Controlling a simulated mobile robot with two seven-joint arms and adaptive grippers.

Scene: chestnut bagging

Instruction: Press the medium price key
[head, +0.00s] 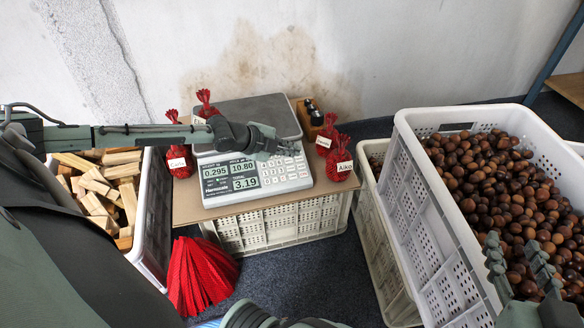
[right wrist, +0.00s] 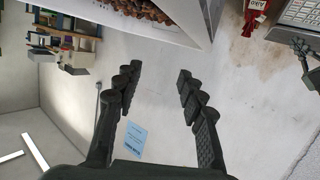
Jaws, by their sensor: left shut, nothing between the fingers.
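The scale (head: 222,200) stands on a board, with a lit display reading 0.295, 10.80 and 3.19. Its keypad (head: 285,178) has several pale keys; their labels are too small to read, so I cannot tell which is the medium price key. My left gripper (head: 297,149) is shut and empty at the top edge of the keypad, hiding part of it; I cannot tell whether it touches a key. The keypad also shows in the right wrist view (right wrist: 300,12). My right gripper (head: 521,266) is open and empty near the chestnut crate; its fingers stand apart in the right wrist view (right wrist: 158,88).
Red net bags with name tags stand left (head: 179,160) and right (head: 339,160) of the scale. A white crate of chestnuts (head: 405,150) is at right, a crate of wood blocks (head: 148,200) at left. Empty red nets (head: 200,275) hang in front.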

